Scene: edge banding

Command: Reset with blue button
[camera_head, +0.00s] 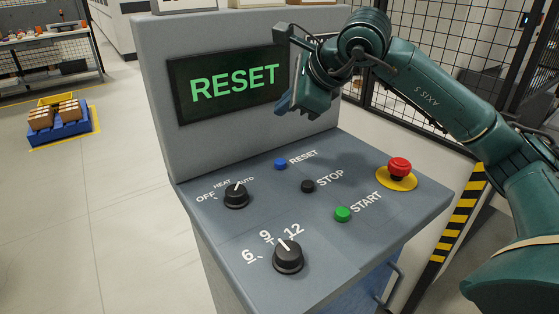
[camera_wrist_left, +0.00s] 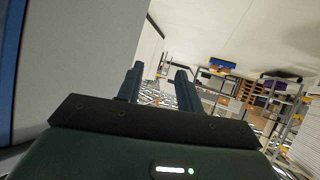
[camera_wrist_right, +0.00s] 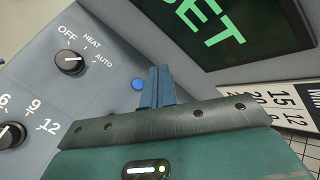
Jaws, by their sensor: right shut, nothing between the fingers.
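The blue RESET button (camera_head: 280,164) is on the sloped grey control panel (camera_head: 330,244), left of its RESET label. The screen (camera_head: 225,83) above it reads RESET in green letters. My right gripper (camera_head: 284,104) is shut and empty, held above the panel in front of the screen's right side. In the right wrist view its closed fingers (camera_wrist_right: 158,84) appear just right of the blue button (camera_wrist_right: 138,84); a gap shows in the head view. My left gripper (camera_wrist_left: 160,70) shows only in the left wrist view, with its fingers apart and nothing between them.
Near the blue button are a black STOP button (camera_head: 308,186), a green START button (camera_head: 343,214) and a red emergency stop (camera_head: 399,168) on a yellow base. Two black knobs, the upper (camera_head: 236,196) and lower (camera_head: 288,256), stand up from the panel's left part.

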